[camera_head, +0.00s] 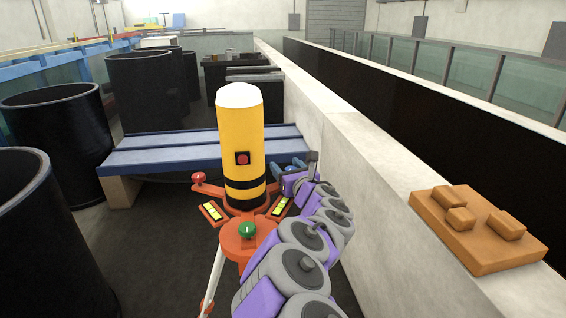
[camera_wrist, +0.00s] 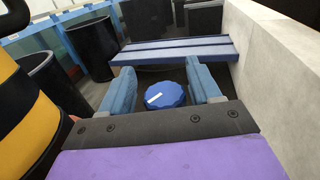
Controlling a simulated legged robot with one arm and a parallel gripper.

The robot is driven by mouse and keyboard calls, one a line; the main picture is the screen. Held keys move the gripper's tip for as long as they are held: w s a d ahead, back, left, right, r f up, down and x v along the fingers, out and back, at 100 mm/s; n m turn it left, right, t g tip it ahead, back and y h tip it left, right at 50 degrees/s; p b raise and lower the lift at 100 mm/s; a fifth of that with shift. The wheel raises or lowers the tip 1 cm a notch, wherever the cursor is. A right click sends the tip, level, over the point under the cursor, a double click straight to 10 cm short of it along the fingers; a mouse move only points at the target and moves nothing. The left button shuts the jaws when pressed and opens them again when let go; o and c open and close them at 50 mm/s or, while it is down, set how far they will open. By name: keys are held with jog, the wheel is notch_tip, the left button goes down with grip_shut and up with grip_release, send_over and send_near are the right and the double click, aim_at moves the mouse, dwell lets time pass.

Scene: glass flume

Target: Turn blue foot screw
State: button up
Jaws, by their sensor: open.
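The blue foot screw (camera_wrist: 165,95) is a round, ridged knob with a white mark on top. In the wrist view it sits between the two blue fingers of my gripper (camera_wrist: 163,92), which are open with a gap on each side of it. In the head view my gripper (camera_head: 295,172) is at the right of the yellow instrument (camera_head: 240,140), and the blue screw is mostly hidden there. The instrument stands on an orange base (camera_head: 238,243) with a red knob (camera_head: 198,177) at left and a green knob (camera_head: 247,230) in front.
A blue bench (camera_head: 160,155) lies behind the instrument. A pale concrete wall (camera_head: 340,150) runs close along my gripper's right side. An orange block plate (camera_head: 478,228) rests on its ledge. Several black barrels (camera_head: 55,125) stand at left.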

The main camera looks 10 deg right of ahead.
jog(key=shift+a, duration=0.35)
jog(key=shift+d, duration=0.6)
jog(key=shift+c, duration=0.4)
jog(key=shift+d, duration=0.3)
jog(key=shift+c, duration=1.6)
jog(key=shift+a+r, duration=0.1)
jog(key=shift+a, duration=0.45)
jog(key=c, duration=0.4)
jog(key=shift+c, duration=1)
jog(key=shift+d, duration=0.2)
jog(key=shift+c, duration=0.2)
